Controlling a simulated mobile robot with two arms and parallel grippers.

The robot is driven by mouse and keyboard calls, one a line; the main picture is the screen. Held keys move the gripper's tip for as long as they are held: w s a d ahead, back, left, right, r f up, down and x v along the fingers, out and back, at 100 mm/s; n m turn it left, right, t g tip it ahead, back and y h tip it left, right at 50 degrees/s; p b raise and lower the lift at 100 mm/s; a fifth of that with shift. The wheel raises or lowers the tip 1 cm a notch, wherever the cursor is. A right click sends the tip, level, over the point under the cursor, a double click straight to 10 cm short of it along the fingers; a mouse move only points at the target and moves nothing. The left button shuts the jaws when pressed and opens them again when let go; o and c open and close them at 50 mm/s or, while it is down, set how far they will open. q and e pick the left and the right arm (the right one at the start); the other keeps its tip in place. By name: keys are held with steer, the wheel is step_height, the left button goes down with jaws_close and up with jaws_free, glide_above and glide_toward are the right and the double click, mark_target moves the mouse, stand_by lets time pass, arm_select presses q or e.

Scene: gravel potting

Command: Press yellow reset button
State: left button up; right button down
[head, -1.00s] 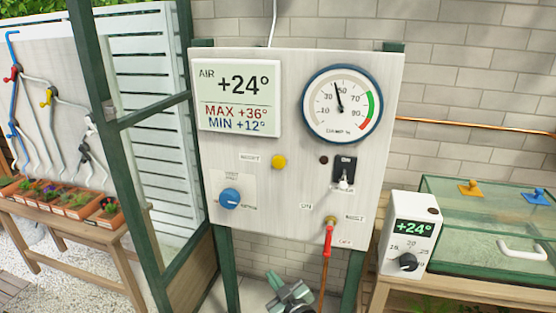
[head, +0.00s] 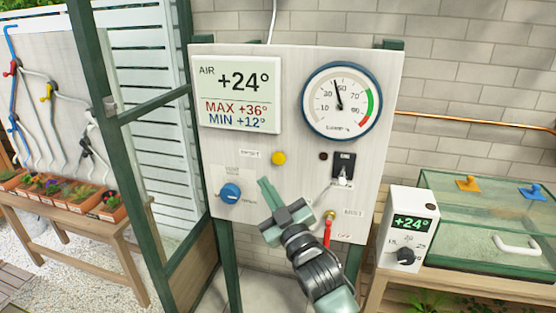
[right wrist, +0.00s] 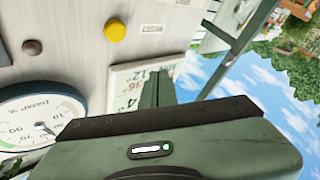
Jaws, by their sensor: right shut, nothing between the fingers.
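The yellow reset button (head: 279,158) is a round knob on the pale panel (head: 300,180), below the air display. It also shows in the right wrist view (right wrist: 115,29), upper left of the fingers. My right gripper (head: 266,186) is shut and empty, in front of the panel. In the head view its fingertips appear just below and a little left of the button. It looks apart from the button. In the right wrist view the gripper (right wrist: 157,80) covers part of the display. My left gripper is not in view.
A blue knob (head: 231,192) is left of my right gripper. A black switch (head: 343,168) and a red-handled valve (head: 328,232) are to its right. The air display (head: 237,92) and the dial gauge (head: 341,101) are above. A thermostat box (head: 408,228) stands at right.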

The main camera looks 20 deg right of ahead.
steer(key=b, duration=0.2)
glide_toward(273, 156)
steer(key=w+a+r, duration=0.2)
steer(key=w+a, duration=0.1)
steer(key=shift+w+d+f, duration=0.15)
steer(key=shift+w+d, duration=0.35)
steer(key=shift+w, duration=0.2)
stand_by(1.4)
steer(key=shift+w+d, duration=0.25)
steer(key=shift+w, duration=0.1)
steer(key=shift+w+d, duration=0.35)
steer(key=shift+w, duration=0.1)
stand_by(0.8)
stand_by(0.4)
steer(key=shift+s+a, duration=0.6)
steer(key=shift+s, duration=0.25)
steer(key=shift+p, duration=0.35)
